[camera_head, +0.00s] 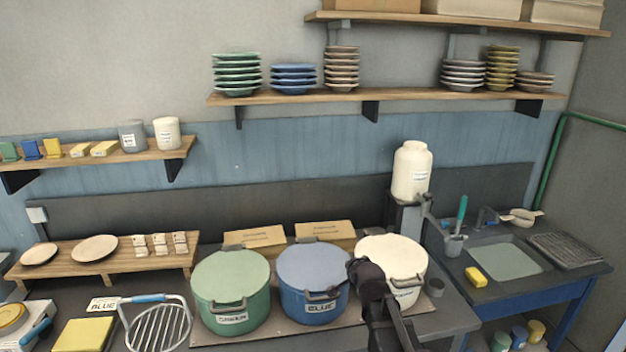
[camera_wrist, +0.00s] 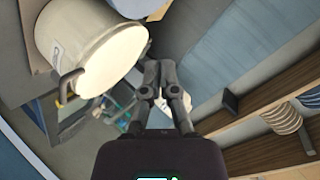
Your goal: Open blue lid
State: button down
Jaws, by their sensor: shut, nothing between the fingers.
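The blue lid (camera_head: 312,262) sits closed on the blue pot (camera_head: 300,308), which has a BLUE label and a dark handle at the front of the lid. My gripper (camera_wrist: 158,75) is shut and empty in the wrist view. In the head view my dark arm and gripper end (camera_head: 364,270) stand just right of the blue pot and cover part of the cream pot (camera_head: 410,290). I cannot tell the depth gap to the blue lid's handle. The blue lid is not clearly seen in the wrist view.
A green pot (camera_head: 232,305) stands left of the blue pot. Cardboard boxes (camera_head: 325,232) lie behind. A wire rack (camera_head: 160,328) is at front left. A cream jar (camera_head: 411,172) stands behind right. Plate stacks (camera_head: 293,78) fill the shelf above. A sink (camera_head: 503,261) is at right.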

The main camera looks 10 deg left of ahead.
jog(key=w+a+r+m+t+y+p, duration=0.1)
jog(key=w+a+r+m+t, duration=0.1)
jog(key=r, duration=0.5)
jog(key=w+a+r+m+t+y+p, duration=0.1)
jog(key=w+a+r+m+t+p, duration=0.1)
jog(key=a+r, duration=0.5)
jog(key=w+r+m+t, duration=0.1)
jog(key=m+t, duration=0.1)
jog(key=t, duration=0.1)
jog(key=shift+w+a+m+y, duration=0.2)
jog(key=shift+w+m+y, duration=0.05)
jog(key=shift+m+y, duration=0.05)
jog(key=shift+w+r, duration=0.1)
jog(key=shift+w, duration=0.05)
jog(key=p+x, duration=0.1)
jog(key=x, duration=1.2)
jog(key=shift+w, duration=0.35)
jog(key=shift+a, duration=0.15)
notch_tip(320, 180, down, 14)
jog(key=s+b, duration=0.3)
jog(key=b, duration=1)
jog(key=shift+d+r, duration=0.25)
jog(key=shift+d, duration=0.2)
jog(key=shift+d, duration=0.1)
